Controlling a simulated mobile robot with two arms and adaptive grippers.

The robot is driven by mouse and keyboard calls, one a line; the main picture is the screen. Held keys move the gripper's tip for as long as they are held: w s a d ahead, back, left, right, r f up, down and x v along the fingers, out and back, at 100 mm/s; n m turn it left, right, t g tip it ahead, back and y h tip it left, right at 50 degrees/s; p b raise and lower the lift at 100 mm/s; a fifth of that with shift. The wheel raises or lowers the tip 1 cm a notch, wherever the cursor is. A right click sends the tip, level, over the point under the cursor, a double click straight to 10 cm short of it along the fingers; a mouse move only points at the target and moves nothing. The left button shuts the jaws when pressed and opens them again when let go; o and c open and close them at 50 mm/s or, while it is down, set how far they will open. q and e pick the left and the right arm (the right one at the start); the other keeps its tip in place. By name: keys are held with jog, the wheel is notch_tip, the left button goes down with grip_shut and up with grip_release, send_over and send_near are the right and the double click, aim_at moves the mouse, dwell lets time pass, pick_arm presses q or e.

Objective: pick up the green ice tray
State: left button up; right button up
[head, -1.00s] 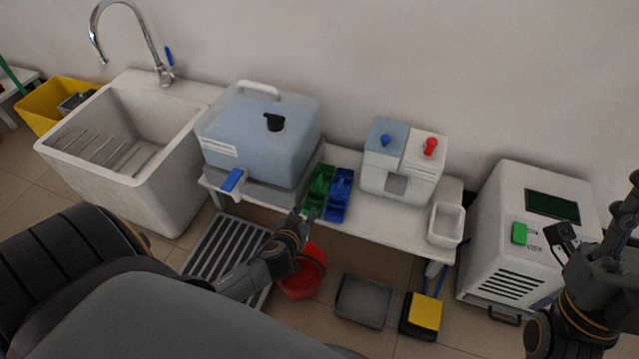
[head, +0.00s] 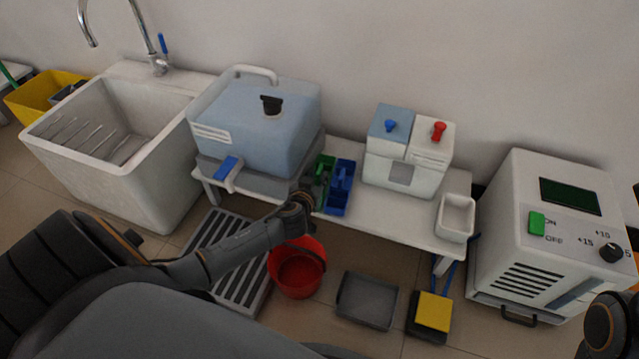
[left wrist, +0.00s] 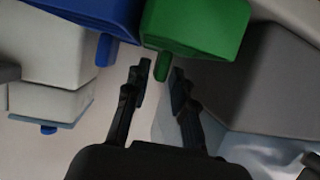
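The green ice tray (head: 326,168) stands on the white bench, just left of a blue tray (head: 341,186). My left gripper (head: 312,190) is at its near end and hides part of it in the head view. In the left wrist view the green tray (left wrist: 196,27) is upper centre, its small green tab pointing down between the fingertips. The left gripper (left wrist: 159,80) is open there, one finger on each side of the tab; I cannot tell whether they touch it. The blue tray (left wrist: 88,12) is to its left. Only part of my right arm shows, lower right; its gripper is out of view.
A blue water container (head: 255,125) stands close left of the trays. A white two-part dispenser (head: 409,150) stands to their right, with a small white bin (head: 456,217) beyond. A red bucket (head: 297,268) is on the floor below my left forearm.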

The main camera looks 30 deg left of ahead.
aim_at(317, 176)
pick_arm(q)
jog(key=b+x, duration=0.1)
jog(key=x, duration=0.2)
jog(key=shift+w+a+f, duration=0.15)
jog(key=shift+w, duration=0.15)
grip_shut()
jog(key=shift+r, duration=0.2)
